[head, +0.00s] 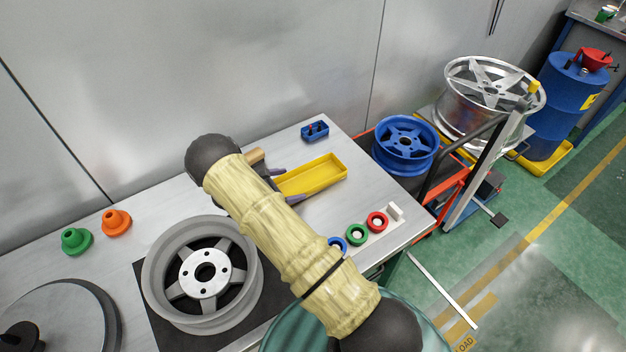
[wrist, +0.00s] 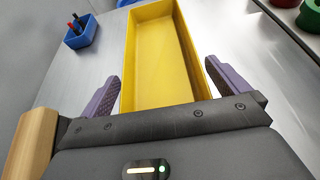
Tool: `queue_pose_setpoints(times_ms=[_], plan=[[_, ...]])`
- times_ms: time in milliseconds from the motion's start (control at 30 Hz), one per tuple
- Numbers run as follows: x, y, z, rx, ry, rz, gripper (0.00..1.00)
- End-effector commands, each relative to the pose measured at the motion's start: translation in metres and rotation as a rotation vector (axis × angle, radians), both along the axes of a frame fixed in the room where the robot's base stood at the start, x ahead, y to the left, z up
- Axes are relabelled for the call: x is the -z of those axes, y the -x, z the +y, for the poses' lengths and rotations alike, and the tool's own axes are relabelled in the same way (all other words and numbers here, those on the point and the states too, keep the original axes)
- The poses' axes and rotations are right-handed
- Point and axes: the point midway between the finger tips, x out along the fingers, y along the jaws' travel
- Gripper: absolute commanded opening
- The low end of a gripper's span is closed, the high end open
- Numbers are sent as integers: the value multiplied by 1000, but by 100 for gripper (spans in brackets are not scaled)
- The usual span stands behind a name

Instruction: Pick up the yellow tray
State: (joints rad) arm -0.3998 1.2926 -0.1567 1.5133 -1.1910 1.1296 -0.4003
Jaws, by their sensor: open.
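The yellow tray (head: 327,166) is a long, shallow, empty box lying on the metal workbench. In the wrist view the yellow tray (wrist: 165,60) runs away from my gripper. My gripper (head: 287,183) is at the tray's near left end in the head view. In the wrist view my gripper (wrist: 170,85) is open, with one purple finger on each side of the tray's near end. A gap shows beside the right finger; the left finger is very close to the tray wall, and I cannot tell if it touches. The near end of the tray is hidden by the gripper body.
A blue holder (head: 315,131) stands beyond the tray. Red (head: 377,222) and green (head: 356,235) rings sit on a white strip (head: 396,222) to its right. A grey wheel (head: 203,275) lies left of my arm. A blue wheel (head: 405,144) stands past the bench end.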

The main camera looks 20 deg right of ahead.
Motion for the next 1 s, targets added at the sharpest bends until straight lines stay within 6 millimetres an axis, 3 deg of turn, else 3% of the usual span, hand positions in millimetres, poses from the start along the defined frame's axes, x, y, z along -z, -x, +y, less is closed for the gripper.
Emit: queue_pose_setpoints(times_ms=[167, 700, 867, 1000], plan=[[7, -2, -10, -13, 0, 0, 100], [7, -2, -10, -12, 0, 0, 100], [7, -2, -10, -12, 0, 0, 69], [7, -2, -10, -12, 0, -1, 67]])
